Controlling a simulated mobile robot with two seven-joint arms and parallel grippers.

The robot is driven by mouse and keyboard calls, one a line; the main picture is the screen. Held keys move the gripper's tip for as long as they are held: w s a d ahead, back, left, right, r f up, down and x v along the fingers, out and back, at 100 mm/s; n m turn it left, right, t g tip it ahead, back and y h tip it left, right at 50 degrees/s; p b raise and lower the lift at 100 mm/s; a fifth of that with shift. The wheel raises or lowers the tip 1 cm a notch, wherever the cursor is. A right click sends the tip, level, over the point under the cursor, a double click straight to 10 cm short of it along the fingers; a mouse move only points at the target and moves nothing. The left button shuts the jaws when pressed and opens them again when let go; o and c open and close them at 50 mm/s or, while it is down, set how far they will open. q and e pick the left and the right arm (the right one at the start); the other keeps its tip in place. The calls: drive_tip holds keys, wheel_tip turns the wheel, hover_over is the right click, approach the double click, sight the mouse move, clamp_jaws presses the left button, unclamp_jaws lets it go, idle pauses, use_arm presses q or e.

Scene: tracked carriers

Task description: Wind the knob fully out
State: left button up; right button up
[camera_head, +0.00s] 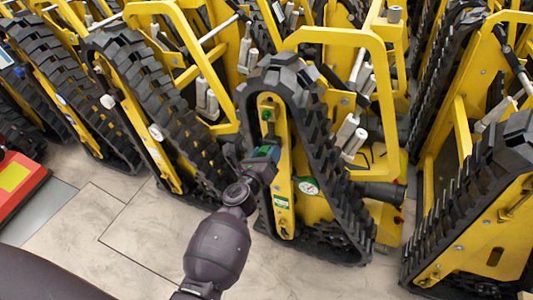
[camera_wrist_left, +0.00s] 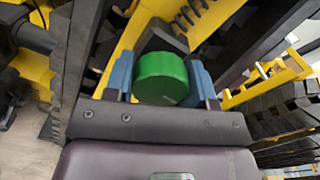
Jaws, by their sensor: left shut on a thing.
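The knob (camera_wrist_left: 161,78) is a green round cap with a pale mark near its lower edge. In the left wrist view it sits between the two blue finger pads of my left gripper (camera_wrist_left: 160,80), which is shut on it. In the head view my left gripper (camera_head: 267,153) is at the side of the middle yellow tracked carrier (camera_head: 283,150), and the knob is mostly hidden by the fingers there. How far the knob is wound out cannot be seen. My right gripper is not in view.
Several yellow carriers with black rubber tracks stand close on both sides and behind. A smaller green part (camera_head: 266,115) and a round white gauge (camera_head: 308,187) are on the middle carrier. A red box (camera_head: 17,180) is at the left edge. The tiled floor (camera_head: 130,225) in front is clear.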

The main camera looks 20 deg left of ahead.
use_arm(q)
drive_tip(key=o, duration=0.9)
drive_tip(key=shift+o, duration=0.2)
drive_tip(key=shift+s, duration=0.1)
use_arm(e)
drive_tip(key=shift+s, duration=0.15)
